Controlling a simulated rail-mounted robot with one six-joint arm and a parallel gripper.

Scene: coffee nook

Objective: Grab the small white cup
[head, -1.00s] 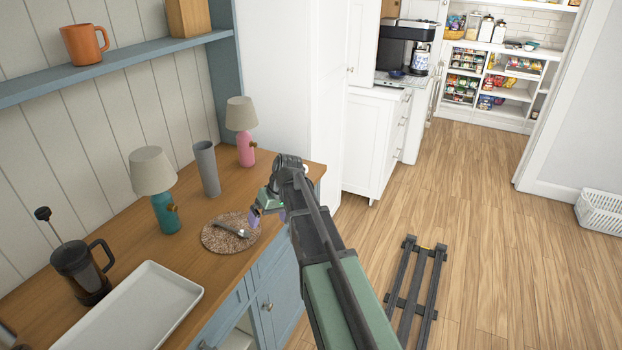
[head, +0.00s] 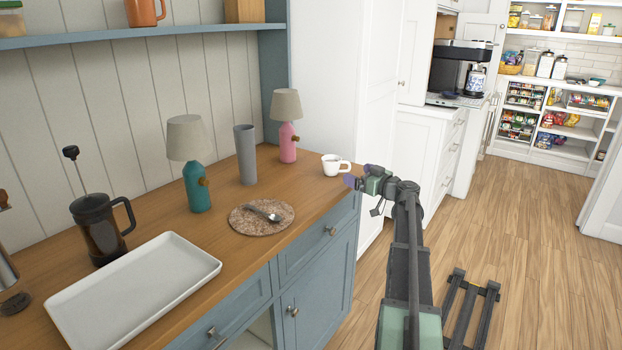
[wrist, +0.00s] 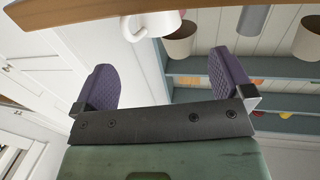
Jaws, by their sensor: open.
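The small white cup (head: 331,165) stands upright at the right end of the wooden counter, with its handle to the right. My gripper (head: 352,183) is just right of the cup, close to the counter's right edge, and apart from it as far as I can tell. In the wrist view the two purple finger pads of my gripper (wrist: 168,80) are spread wide with nothing between them.
On the counter (head: 180,226) stand a pink lamp (head: 288,142), a grey vase (head: 245,155), a teal lamp (head: 197,187), a round mat (head: 245,222) with a spoon, a white tray (head: 140,290) and a French press (head: 97,228). Open floor lies right.

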